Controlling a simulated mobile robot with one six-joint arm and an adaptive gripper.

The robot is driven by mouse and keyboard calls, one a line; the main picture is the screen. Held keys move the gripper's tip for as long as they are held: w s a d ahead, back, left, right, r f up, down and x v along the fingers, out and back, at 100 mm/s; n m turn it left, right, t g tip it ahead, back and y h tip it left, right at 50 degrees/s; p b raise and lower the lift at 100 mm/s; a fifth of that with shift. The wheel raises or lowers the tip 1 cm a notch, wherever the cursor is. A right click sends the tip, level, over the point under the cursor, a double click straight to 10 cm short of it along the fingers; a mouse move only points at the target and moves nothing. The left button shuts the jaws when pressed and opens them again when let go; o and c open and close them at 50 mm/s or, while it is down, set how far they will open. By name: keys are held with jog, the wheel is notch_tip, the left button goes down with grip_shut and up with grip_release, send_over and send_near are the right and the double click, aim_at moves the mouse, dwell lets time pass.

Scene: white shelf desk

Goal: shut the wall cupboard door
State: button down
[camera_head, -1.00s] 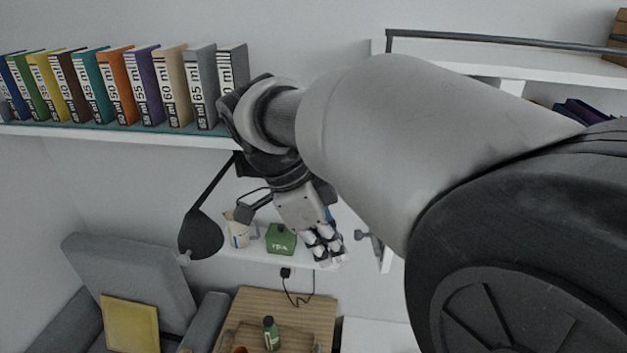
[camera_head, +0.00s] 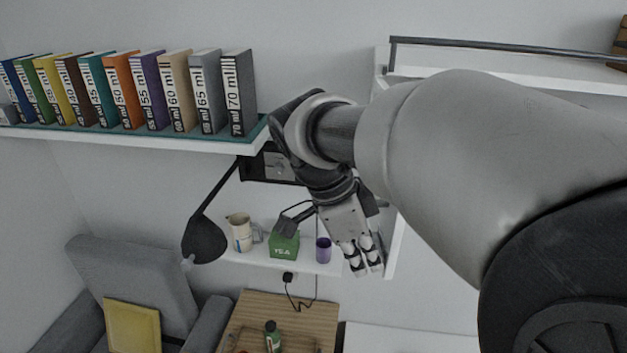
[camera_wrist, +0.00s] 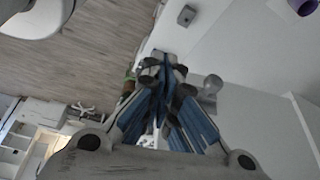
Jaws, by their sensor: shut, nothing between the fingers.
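The wall cupboard (camera_head: 480,57) is the white unit at the upper right in the head view, with a grey rail along its top. My arm hides most of its front and inside. A white upright panel (camera_head: 396,248), seen nearly edge-on below it, looks like its door standing open. My gripper (camera_head: 365,272) is shut and empty, pointing down just left of this panel. In the wrist view my gripper (camera_wrist: 164,75) has its fingers together, and a grey knob (camera_wrist: 212,84) on a white surface shows just right of the fingertips. I cannot tell whether they touch.
A shelf of binders (camera_head: 155,90) is left of my wrist. Below it, a lower shelf holds a jug (camera_head: 240,232), a green tea box (camera_head: 284,246) and a purple cup (camera_head: 323,250) close to my gripper. A black lamp (camera_head: 204,240) hangs at left.

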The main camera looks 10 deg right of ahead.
aim_at(384, 261)
jog(key=shift+s+d+n+b, duration=0.2)
jog(key=shift+d+n+b, duration=0.1)
jog(key=shift+d, duration=0.45)
jog(key=shift+s+d+n+b, duration=0.2)
jog(key=shift+d+n, duration=0.1)
jog(key=shift+d, duration=0.45)
jog(key=w+d+n+t+p, duration=0.1)
jog(key=w+d+n, duration=0.2)
jog(key=d, duration=0.5)
jog(key=w+d+n+t+y+p, duration=0.1)
jog(key=w+d+n, duration=0.3)
jog(key=d, duration=0.5)
jog(key=w+d+n+t+y+p, duration=0.1)
jog(key=w+d+n, duration=0.3)
jog(key=d, duration=0.5)
jog(key=shift+d+n+t, duration=0.2)
jog(key=shift+n+t, duration=0.1)
jog(key=shift+t, duration=0.3)
jog(key=shift+a, duration=0.1)
